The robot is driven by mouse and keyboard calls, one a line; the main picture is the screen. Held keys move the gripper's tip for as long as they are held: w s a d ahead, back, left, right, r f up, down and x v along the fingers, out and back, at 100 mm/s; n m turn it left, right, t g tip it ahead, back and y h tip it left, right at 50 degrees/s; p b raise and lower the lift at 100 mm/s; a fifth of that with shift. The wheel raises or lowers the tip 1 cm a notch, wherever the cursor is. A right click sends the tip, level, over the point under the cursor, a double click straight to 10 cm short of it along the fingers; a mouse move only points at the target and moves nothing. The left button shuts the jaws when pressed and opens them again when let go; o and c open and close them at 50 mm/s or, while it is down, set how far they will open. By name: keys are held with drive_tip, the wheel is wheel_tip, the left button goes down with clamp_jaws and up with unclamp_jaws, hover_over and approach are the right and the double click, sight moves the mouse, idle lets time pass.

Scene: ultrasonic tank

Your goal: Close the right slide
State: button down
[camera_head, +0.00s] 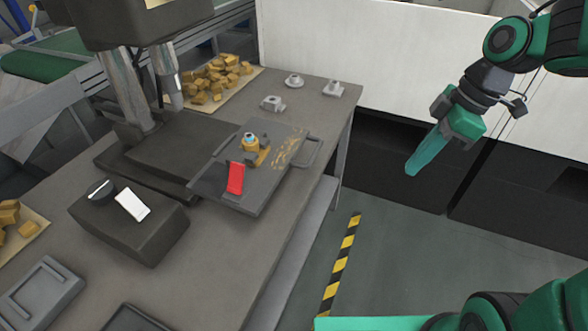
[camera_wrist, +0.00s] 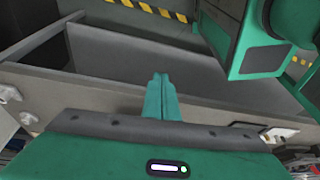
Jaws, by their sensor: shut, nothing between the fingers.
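The slide (camera_head: 232,197) is a flat grey plate with a bar handle (camera_head: 312,152) on its right end. It sticks out to the right from the dark machine base (camera_head: 160,150) on the table. It bears a red piece and a small yellow fixture (camera_head: 256,147) with a blue top. My gripper (camera_head: 410,170) is shut and empty, pointing down and left over the floor, to the right of the table and well apart from the handle. In the wrist view my shut fingers (camera_wrist: 161,80) show, but I cannot make out the slide there.
The table (camera_head: 270,105) bears a tray of yellow blocks (camera_head: 218,80), several small grey parts behind the slide, and a dark box (camera_head: 130,222) with a white switch in front. A white wall panel (camera_head: 390,60) stands behind. Open floor with striped tape (camera_head: 340,265) lies right of the table.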

drive_tip(key=w+a+r+n+g+y, duration=0.1)
drive_tip(key=a+n+y, duration=0.1)
drive_tip(key=a+n, duration=0.6)
drive_tip(key=w+a+r+n+g+y, duration=0.1)
drive_tip(key=w+a+n+y, duration=0.1)
drive_tip(key=a+n, duration=0.55)
drive_tip(key=a+f, duration=0.8)
drive_tip(key=a, duration=0.2)
drive_tip(key=shift+s, duration=0.3)
